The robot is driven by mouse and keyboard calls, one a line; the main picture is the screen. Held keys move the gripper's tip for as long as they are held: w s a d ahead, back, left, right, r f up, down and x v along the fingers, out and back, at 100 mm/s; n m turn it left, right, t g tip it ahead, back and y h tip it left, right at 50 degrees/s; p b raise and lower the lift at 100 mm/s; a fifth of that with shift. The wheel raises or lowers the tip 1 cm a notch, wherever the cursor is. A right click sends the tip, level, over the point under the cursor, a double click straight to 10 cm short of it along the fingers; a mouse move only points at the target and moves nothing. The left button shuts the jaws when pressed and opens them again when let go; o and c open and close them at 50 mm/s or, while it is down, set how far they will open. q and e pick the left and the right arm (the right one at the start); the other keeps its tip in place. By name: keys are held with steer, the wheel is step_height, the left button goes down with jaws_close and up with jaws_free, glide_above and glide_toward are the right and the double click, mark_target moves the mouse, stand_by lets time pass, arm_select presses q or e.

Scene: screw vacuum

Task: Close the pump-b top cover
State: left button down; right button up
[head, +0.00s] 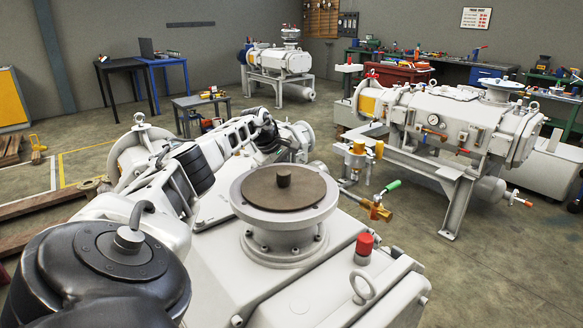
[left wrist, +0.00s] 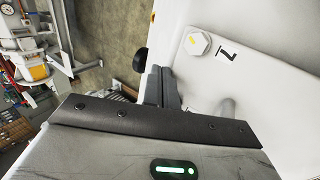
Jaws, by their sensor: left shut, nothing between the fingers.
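The near white pump (head: 225,208) fills the lower middle of the head view. On its top stands a round flange (head: 284,220) with a brown disc (head: 284,190) and a short dark knob lying on it. I cannot tell for sure which part is the top cover. My left arm reaches from the lower left over the pump's far side, and its gripper end is hard to make out there. In the left wrist view my left gripper (left wrist: 160,85) is shut and empty, beside a white panel (left wrist: 240,75) with a hex bolt (left wrist: 197,43) and a small label. Contact is unclear.
A red-capped fitting (head: 364,243) and a lifting eye (head: 362,287) stick up at the pump's front right. A valve with a green handle (head: 391,186) juts out right. Another pump (head: 455,125) stands on a frame beyond. Open floor lies at lower right.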

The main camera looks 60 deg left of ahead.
arm_select(q)
steer(key=shift+r, duration=0.1)
arm_select(e)
steer(key=shift+r, duration=0.1)
